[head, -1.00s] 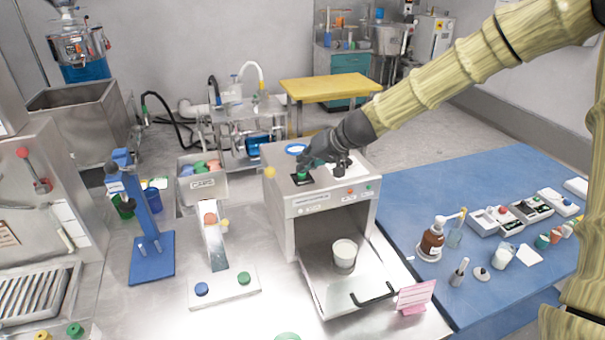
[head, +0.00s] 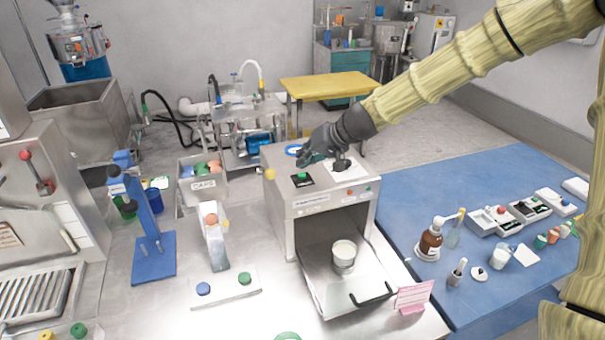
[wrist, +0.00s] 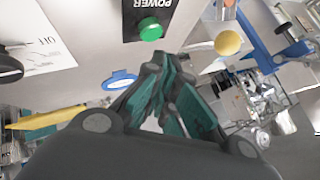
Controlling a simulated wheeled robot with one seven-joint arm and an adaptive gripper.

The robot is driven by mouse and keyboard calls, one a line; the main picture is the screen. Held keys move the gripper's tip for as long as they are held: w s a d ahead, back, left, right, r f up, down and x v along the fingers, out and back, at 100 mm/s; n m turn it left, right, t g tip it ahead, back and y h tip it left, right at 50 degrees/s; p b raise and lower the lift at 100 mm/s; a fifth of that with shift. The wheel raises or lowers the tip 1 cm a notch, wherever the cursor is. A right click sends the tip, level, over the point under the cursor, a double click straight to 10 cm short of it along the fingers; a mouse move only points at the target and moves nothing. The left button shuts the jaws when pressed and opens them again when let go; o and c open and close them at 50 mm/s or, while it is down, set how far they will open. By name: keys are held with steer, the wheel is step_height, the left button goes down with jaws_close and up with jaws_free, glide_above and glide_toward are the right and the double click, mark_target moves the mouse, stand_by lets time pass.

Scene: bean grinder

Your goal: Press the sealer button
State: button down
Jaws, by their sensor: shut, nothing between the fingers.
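A silver box-shaped machine (head: 312,212) with an open front stands mid-table. On its top is a green button (head: 302,176) on a black plate. In the wrist view this button (wrist: 150,30) sits by the word POWER. A dark dial (head: 342,164) on a white plate is to its right. A yellow ball-shaped part (wrist: 228,43) also shows. My gripper (head: 301,163) is shut and empty above the machine top, just behind the button. In the wrist view its fingertips (wrist: 172,58) are close to the button but apart from it. I cannot read the front label.
A pale cup (head: 343,254) stands on the tray in the machine's opening. A pink sign (head: 413,296) is at its right. A small panel with a blue button (head: 203,288) and a green button (head: 245,278) lies left. A blue stand (head: 153,252) is farther left.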

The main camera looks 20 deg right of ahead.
step_height(320, 180, up, 6)
steer(key=p, duration=0.3)
steer(key=shift+f+p, duration=0.15)
steer(key=shift+p, duration=0.15)
